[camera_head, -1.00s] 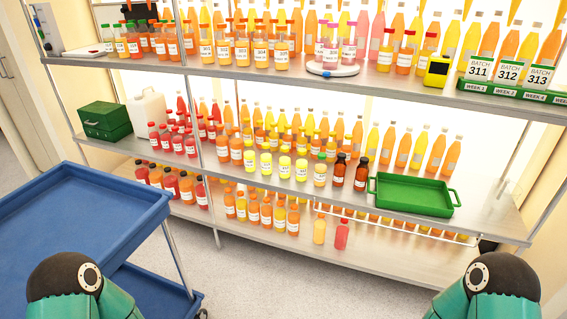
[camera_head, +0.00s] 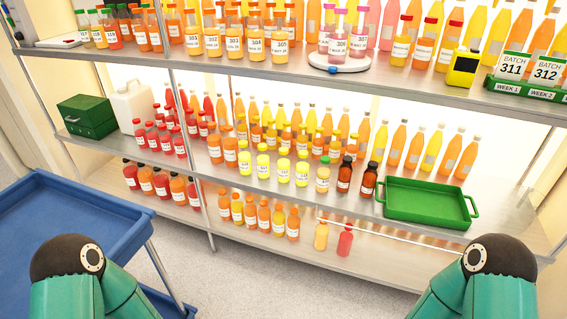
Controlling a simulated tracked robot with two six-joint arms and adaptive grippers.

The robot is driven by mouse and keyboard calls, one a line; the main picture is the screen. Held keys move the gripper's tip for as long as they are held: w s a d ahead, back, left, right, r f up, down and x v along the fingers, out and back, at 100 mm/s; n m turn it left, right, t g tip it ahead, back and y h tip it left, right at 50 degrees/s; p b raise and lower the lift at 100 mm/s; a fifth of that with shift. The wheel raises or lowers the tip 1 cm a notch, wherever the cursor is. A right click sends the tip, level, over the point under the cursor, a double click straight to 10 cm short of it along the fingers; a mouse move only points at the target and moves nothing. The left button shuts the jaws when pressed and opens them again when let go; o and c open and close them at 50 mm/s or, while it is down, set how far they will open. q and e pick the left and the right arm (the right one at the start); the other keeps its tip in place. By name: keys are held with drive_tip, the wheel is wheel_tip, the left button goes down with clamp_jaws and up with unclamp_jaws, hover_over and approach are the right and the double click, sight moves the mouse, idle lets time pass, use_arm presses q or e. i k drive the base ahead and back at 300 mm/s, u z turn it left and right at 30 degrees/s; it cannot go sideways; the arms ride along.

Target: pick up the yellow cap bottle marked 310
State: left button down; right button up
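Several small bottles with yellow caps stand near the front edge of the middle shelf (camera_head: 240,181). Among them are a yellow-juice bottle (camera_head: 263,165), a second one (camera_head: 284,170) and a third one (camera_head: 302,173). Their white labels are too small to read, so I cannot tell which bottle is marked 310. Small orange bottles (camera_head: 278,221) also stand on the bottom shelf, their labels unreadable. On the top shelf, labels such as 304 and 305 can be read. Only my arm links show, at the bottom left and bottom right. Both grippers are out of view.
A green tray (camera_head: 430,217) sits right of two dark bottles on the middle shelf. A blue cart (camera_head: 75,200) stands at the left. A white scale (camera_head: 337,62), a yellow device (camera_head: 464,68) and batch signs (camera_head: 512,66) are on the top shelf. Grey floor lies in front.

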sight(284, 161)
drive_tip(key=z, duration=5.6)
drive_tip(key=i, duration=0.6)
drive_tip(key=u, duration=5.85)
drive_tip(key=i, duration=1.8)
drive_tip(key=z, duration=0.3)
